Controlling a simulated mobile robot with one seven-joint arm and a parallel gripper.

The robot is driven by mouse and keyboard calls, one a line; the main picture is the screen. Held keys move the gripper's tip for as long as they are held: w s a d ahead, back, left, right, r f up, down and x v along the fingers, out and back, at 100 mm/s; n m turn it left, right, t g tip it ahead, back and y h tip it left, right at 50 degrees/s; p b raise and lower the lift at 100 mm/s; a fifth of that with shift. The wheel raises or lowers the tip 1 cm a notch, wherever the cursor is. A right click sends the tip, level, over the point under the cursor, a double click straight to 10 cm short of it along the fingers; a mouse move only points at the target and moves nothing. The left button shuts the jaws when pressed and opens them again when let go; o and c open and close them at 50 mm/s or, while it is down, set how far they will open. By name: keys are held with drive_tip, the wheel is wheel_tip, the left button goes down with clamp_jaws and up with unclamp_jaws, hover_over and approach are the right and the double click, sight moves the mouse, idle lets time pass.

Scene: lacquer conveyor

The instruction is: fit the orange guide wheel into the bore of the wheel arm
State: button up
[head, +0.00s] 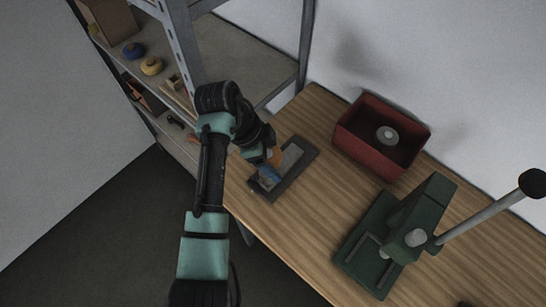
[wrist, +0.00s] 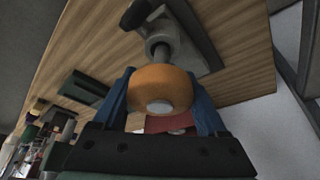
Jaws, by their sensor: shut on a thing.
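The orange guide wheel (wrist: 160,86) is held between the two blue fingers of my gripper (wrist: 162,108), which is shut on it. A pale round hub shows in its near face. In the head view, a bit of the orange wheel (head: 274,157) shows beside my gripper (head: 269,172), over the dark plate. What looks like the wheel arm, a grey part (wrist: 180,48) on a dark plate, lies just beyond the wheel in the wrist view. I cannot tell whether wheel and arm touch. The bore is not clearly visible.
The dark plate (head: 302,163) lies at the wooden table's left end. A red bin (head: 362,143) holding a grey ring (head: 387,136) stands behind right. A green press (head: 420,217) with a long lever stands at right. A metal shelf (head: 184,55) stands left. Bare table lies between.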

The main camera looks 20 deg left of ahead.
drive_tip(key=shift+f+b, duration=1.1)
drive_tip(key=shift+f, duration=0.5)
drive_tip(key=o, duration=1.4)
drive_tip(key=shift+r, duration=0.15)
drive_tip(key=p+v, duration=0.2)
drive_tip(key=v, duration=1)
drive_tip(key=shift+a+r, duration=0.2)
drive_tip(key=shift+r, duration=0.15)
drive_tip(key=shift+s, duration=0.15)
